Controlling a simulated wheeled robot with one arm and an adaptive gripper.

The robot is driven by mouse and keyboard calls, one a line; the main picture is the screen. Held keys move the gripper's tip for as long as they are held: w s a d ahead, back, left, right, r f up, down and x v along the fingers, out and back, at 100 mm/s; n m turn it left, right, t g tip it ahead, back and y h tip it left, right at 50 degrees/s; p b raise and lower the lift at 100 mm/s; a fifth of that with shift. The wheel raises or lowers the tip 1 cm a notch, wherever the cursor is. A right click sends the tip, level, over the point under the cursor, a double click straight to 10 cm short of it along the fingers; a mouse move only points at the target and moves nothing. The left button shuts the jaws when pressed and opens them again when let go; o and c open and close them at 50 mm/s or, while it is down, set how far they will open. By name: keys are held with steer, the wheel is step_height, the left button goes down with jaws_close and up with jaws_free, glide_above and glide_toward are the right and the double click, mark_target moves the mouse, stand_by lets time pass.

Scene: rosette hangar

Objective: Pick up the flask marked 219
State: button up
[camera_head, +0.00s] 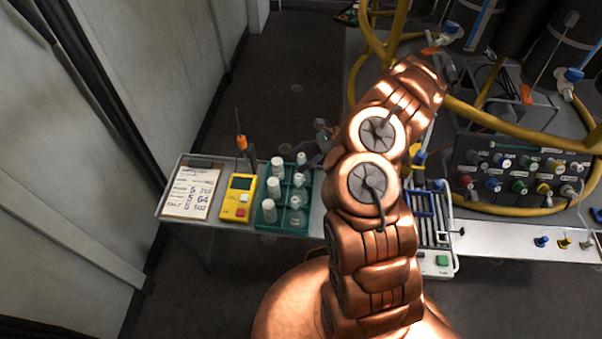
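Several small white-capped flasks stand upright in a green rack (283,222) on a narrow side table left of my arm. A front-left flask (270,210), a middle-left flask (274,187) and a back-left flask (278,168) show most clearly. Their markings are too small to read, so I cannot tell which is 219. My copper arm rises through the middle of the view, right of the rack. A small grey part (325,131) beyond the rack, beside the arm, may be my gripper. Its fingers cannot be made out, and no flask is visibly held.
A yellow meter (238,197) and a card with handwritten numbers (190,191) lie left of the rack. An orange-topped tool (241,142) stands behind the meter. Yellow hoses (520,130) and a knobbed panel (520,178) crowd the right. A pale wall is left.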

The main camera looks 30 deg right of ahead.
jaws_close()
stand_by(0.3)
stand_by(0.3)
